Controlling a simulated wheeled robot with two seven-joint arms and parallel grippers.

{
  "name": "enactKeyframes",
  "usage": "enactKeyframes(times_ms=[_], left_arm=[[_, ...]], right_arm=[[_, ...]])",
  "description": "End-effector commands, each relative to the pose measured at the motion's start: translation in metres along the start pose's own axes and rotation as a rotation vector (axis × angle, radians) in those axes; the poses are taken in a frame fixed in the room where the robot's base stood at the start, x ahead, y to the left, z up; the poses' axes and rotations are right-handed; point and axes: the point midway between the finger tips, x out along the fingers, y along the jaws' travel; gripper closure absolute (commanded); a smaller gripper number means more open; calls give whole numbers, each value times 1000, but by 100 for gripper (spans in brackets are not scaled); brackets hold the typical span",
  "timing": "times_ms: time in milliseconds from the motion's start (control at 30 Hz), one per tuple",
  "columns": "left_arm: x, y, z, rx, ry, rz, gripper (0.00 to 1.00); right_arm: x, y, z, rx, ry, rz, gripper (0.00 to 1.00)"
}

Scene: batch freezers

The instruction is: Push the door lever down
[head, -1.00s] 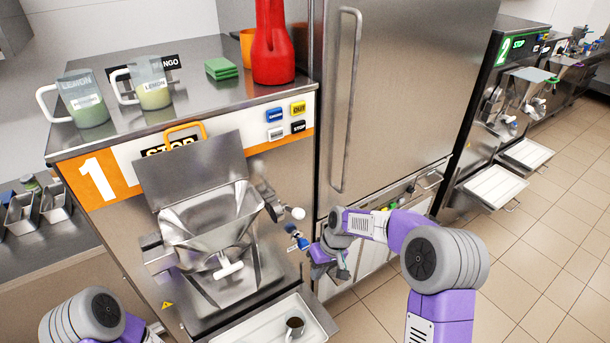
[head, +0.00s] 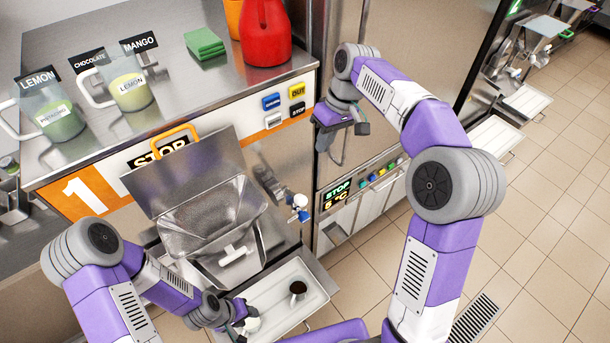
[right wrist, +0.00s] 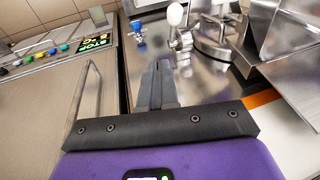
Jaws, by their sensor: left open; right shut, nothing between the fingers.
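On machine 1's front, a metal lever with a white ball knob (head: 300,200) sticks out beside the freezer door and hopper (head: 212,222). A blue fitting (head: 303,216) sits just below the knob. The white knob also shows in the right wrist view (right wrist: 175,14), beyond my fingertips, with the blue fitting (right wrist: 136,27) to its left. My right gripper (head: 358,126) is shut and empty, raised in front of the tall cabinet, above and right of the knob and apart from it. Its fingers (right wrist: 160,75) touch nothing. My left gripper (head: 246,318) is open, low by the drip tray's near left corner.
A white drip tray (head: 262,296) holds a small cup with dark contents (head: 297,289). A white T-handle (head: 236,255) is on the hopper front. Jugs (head: 130,92), a green sponge (head: 204,44) and a red container (head: 265,40) stand on top.

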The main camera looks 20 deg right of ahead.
Motion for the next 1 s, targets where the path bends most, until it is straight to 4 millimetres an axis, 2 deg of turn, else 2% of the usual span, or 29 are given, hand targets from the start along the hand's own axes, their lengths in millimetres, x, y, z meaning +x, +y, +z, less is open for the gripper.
enactKeyframes(times_ms=[267,367,733,1000], left_arm=[[1,0,-1,0,2,0,57],[2,-1,-1,0,2,0,57],[2,-1,-1,0,2,0,57],[0,0,-1,0,2,0,57]], right_arm=[[8,0,0,0,-3,-1,100],[22,0,0,1,-5,-2,100],[101,0,1,1,-6,-2,100],[122,-17,15,0,-1,0,100]])
